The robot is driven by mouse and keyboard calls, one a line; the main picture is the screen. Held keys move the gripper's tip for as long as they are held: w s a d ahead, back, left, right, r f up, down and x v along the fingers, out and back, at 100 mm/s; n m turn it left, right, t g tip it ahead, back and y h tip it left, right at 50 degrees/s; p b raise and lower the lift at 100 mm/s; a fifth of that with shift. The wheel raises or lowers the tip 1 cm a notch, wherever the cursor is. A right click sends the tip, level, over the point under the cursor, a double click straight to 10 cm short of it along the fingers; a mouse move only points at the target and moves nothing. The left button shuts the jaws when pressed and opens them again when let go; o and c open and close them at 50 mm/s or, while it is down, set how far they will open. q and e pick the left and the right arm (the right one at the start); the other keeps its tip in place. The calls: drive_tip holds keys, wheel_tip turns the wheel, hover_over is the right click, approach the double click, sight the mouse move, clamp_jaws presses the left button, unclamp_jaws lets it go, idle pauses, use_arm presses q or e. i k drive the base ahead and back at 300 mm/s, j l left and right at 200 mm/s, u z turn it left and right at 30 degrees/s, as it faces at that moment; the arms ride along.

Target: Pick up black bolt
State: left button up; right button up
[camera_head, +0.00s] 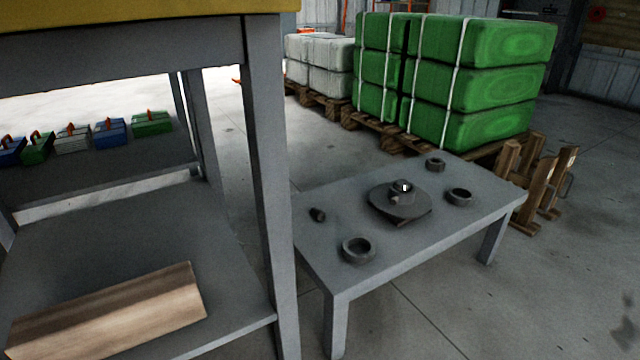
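A small black bolt-like piece (317,214) lies on the left part of a low grey table (460,224). It is small and dark, so its exact shape is hard to tell. Nothing touches it. Neither of my grippers shows in the head view.
The table also holds a round flanged part (400,202) and dark rings (358,249), (459,196), (435,164). A grey shelf rack (268,180) with a wooden block (110,315) stands close on the left. Green sacks (450,85) on pallets stand behind.

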sight(319, 215)
drive_tip(key=i+l+u, duration=0.6)
drive_tip(key=l+u, duration=0.3)
drive_tip(key=i+l+u, duration=0.2)
drive_tip(key=l+u, duration=0.25)
drive_tip(key=i+l+u, duration=0.1)
drive_tip(key=l+u, duration=0.8)
drive_tip(key=l, duration=0.25)
drive_tip(key=k+l+u, duration=0.15)
drive_tip(key=l+u, duration=0.3)
drive_tip(key=l, duration=0.15)
